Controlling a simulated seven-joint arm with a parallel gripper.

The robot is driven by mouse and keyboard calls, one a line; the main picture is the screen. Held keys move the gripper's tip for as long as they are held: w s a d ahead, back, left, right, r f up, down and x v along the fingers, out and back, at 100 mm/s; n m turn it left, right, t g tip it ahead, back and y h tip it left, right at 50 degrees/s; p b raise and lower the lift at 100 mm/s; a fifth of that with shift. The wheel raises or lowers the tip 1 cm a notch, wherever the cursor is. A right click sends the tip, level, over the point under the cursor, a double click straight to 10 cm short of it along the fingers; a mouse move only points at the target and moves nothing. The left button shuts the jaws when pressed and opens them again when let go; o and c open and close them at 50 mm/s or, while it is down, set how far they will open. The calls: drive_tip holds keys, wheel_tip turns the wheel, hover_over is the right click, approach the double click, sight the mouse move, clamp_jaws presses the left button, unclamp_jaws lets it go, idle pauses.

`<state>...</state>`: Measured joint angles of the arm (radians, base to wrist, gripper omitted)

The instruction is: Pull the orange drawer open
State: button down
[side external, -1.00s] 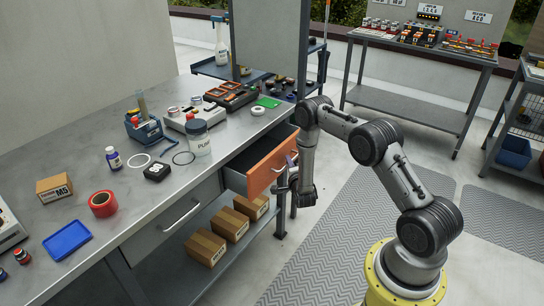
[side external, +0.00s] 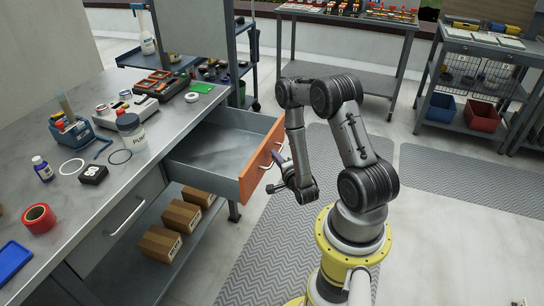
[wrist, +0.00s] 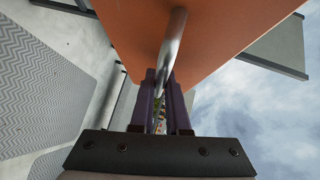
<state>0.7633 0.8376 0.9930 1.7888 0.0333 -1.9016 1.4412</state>
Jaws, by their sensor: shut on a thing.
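The orange drawer front (side external: 254,172) stands well out from the workbench, and the grey drawer interior (side external: 215,146) shows open and empty. Its metal bar handle is on the outer face. My gripper (side external: 278,159) is at the handle, in front of the orange face. In the wrist view, the purple fingers of my gripper (wrist: 162,98) are closed around the lower end of the silver handle (wrist: 174,42), with the orange front (wrist: 120,35) behind it. The exact contact between fingertips and bar is partly hidden.
A closed grey drawer (side external: 120,215) is beside the open one. Cardboard boxes (side external: 160,243) lie on the lower shelf. Floor beyond the orange front is clear.

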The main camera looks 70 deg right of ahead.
drive_tip(key=c, duration=1.2)
unclamp_jaws()
drive_tip(key=shift+v, duration=3.75)
